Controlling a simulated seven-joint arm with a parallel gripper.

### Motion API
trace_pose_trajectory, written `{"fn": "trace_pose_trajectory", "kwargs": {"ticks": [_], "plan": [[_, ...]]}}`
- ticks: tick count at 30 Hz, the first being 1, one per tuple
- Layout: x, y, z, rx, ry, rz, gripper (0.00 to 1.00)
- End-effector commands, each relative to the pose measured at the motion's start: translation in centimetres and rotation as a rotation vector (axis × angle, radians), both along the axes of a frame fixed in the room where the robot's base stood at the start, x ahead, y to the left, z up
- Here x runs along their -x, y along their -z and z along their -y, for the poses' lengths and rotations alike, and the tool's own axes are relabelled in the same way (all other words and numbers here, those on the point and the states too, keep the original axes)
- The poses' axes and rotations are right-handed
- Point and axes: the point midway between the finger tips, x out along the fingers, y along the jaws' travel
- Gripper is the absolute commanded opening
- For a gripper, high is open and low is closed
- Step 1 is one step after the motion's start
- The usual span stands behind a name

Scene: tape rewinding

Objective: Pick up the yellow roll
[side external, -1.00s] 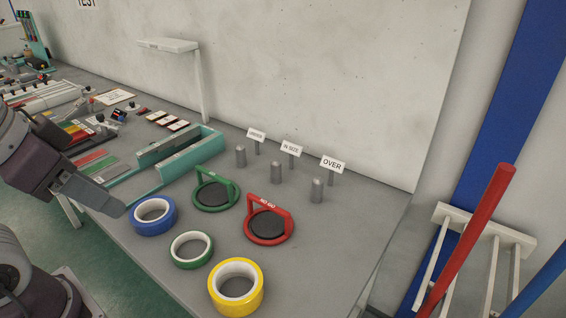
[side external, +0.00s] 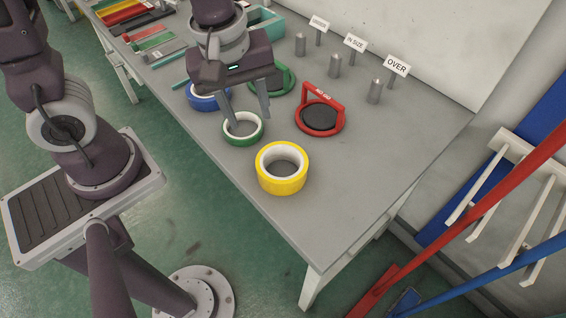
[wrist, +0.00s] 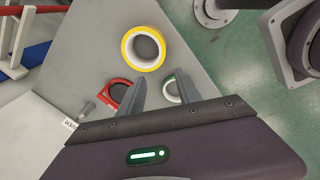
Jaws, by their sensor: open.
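My gripper (side external: 247,122) is open and points down above the green roll (side external: 257,137), to the left of and behind the yellow roll. In the wrist view my gripper (wrist: 160,80) has its fingers apart and empty, short of the yellow roll.
The blue roll (side external: 202,104) lies partly behind my gripper. The red NO GO ring gauge (side external: 341,124) lies behind and right of the yellow roll. Metal pegs with signs, such as OVER (side external: 396,66), stand at the back. Bare table (side external: 335,210) lies right of the yellow roll.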

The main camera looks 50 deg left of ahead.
Motion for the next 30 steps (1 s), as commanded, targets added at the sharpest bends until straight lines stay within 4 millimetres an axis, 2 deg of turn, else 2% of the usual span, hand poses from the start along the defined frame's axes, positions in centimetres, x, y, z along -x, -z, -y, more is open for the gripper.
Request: {"fn": "trace_pose_trajectory", "kwargs": {"ticks": [1, 3, 7, 14, 18, 22, 28, 30], "plan": [[0.0, 2.3, 1.1, 0.013, -0.109, -0.053, 0.41], [-0.1, 4.9, 2.4, 0.031, -0.27, -0.098, 0.41], [0.3, 7.6, 3.8, 0.041, -0.445, -0.146, 0.41], [0.5, 10.8, 4.0, 0.041, -0.484, -0.156, 0.41], [0.6, 13.5, 4.1, 0.04, -0.482, -0.156, 0.41], [0.5, 15.0, 4.0, 0.043, -0.485, -0.152, 0.41], [0.5, 15.1, 4.0, 0.043, -0.485, -0.152, 0.41], [0.5, 15.1, 4.0, 0.043, -0.485, -0.152, 0.29]]}}
